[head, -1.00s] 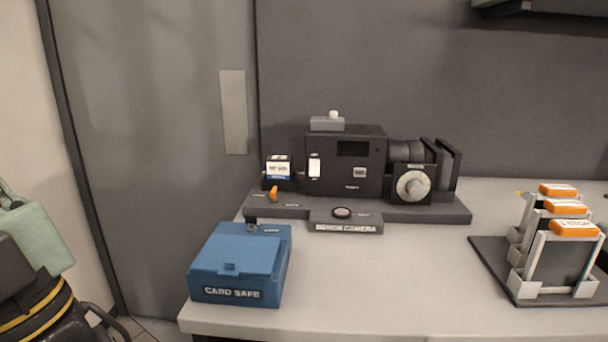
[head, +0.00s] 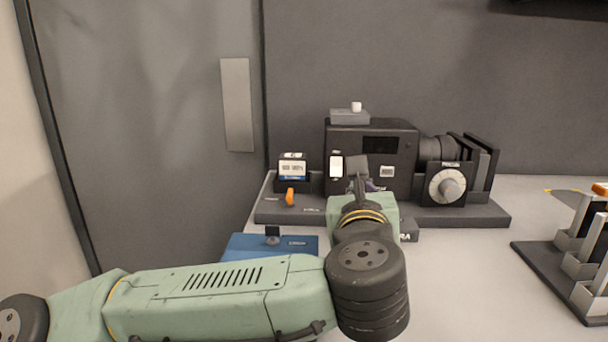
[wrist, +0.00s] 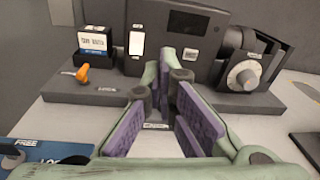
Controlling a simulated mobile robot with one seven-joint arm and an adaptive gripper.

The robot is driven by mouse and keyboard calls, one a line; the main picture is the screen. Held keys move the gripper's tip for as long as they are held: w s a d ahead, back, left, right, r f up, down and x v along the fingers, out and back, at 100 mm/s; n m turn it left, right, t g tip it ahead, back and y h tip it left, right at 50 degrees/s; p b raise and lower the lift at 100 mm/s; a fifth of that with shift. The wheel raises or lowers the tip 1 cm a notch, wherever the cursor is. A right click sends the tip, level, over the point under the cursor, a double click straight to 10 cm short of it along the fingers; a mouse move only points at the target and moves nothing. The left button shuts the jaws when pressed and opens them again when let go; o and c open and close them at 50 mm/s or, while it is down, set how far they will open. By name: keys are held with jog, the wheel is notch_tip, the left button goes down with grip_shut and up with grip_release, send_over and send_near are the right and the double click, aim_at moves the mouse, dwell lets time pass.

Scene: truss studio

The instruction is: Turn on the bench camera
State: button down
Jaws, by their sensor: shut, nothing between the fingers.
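The bench camera (head: 343,139) is a dark box on a dark base plate on the bench. Its front has a white rocker-like switch (head: 336,167) at the left, which also shows in the wrist view (wrist: 137,43), and a dark display. A round dial (head: 447,187) sits at the right, an orange lever (head: 290,197) on the base at the left, and a white-topped button (head: 356,107) on top. My gripper (wrist: 169,70) is shut and empty in front of the camera's lower front, right of the switch. Contact cannot be told. My arm hides the front round button and most of the nameplate.
The blue card safe (head: 262,243) stands in front of the base at the left, partly behind my arm. A small labelled box (head: 292,168) stands on the base's left end. A rack with orange-topped cards (head: 585,240) is at the right. The bench between is clear.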

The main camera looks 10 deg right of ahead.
jog(key=f, duration=0.1)
jog(key=w+a+f+y, duration=0.1)
jog(key=f, duration=0.1)
jog(key=shift+w+a+m+y, duration=0.25)
jog(key=shift+a+m+y, duration=0.15)
jog(key=shift+r, duration=0.1)
jog(key=p, duration=1.4)
send_near(338, 174)
jog(key=x, duration=0.7)
